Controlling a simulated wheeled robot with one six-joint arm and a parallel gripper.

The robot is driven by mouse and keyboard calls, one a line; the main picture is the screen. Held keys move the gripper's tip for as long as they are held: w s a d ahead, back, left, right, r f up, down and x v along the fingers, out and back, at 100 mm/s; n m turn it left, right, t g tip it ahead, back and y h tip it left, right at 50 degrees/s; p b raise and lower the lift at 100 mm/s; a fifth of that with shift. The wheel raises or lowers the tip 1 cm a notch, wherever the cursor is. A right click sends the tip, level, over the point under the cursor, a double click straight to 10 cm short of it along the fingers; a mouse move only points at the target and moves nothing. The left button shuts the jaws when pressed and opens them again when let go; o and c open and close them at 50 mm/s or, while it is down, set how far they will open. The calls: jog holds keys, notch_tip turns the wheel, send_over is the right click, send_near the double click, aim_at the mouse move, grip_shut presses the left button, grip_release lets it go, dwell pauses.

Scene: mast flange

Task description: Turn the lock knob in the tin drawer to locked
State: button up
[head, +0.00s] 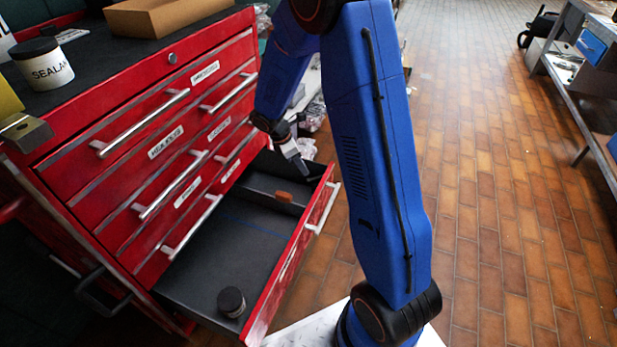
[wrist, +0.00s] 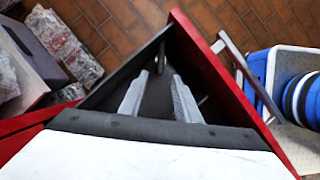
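The open red drawer (head: 225,235) with a dark floor is pulled out low on the red cabinet. It also shows in the wrist view (wrist: 205,62). A dark round tin (head: 231,302) stands at its near end, far from my gripper. My gripper (head: 296,158) is over the drawer's far end, pointing down. In the wrist view its two grey fingers (wrist: 160,76) are apart with nothing between them. A small grey lever-like piece (wrist: 161,56) lies just beyond the fingertips by the drawer's corner; I cannot tell if it is the lock knob. Its setting cannot be read.
A small orange-brown piece (head: 284,197) is near a divider in the drawer. Closed drawers with bar handles (head: 140,125) rise above it. The cabinet top holds a sealant jar (head: 42,64) and a cardboard box (head: 165,14). Tiled floor (head: 490,200) is clear at right.

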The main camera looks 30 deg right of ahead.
aim_at(310, 179)
jog(key=x, duration=0.7)
jog(key=shift+s+d+f, duration=0.1)
jog(key=shift+f, duration=0.2)
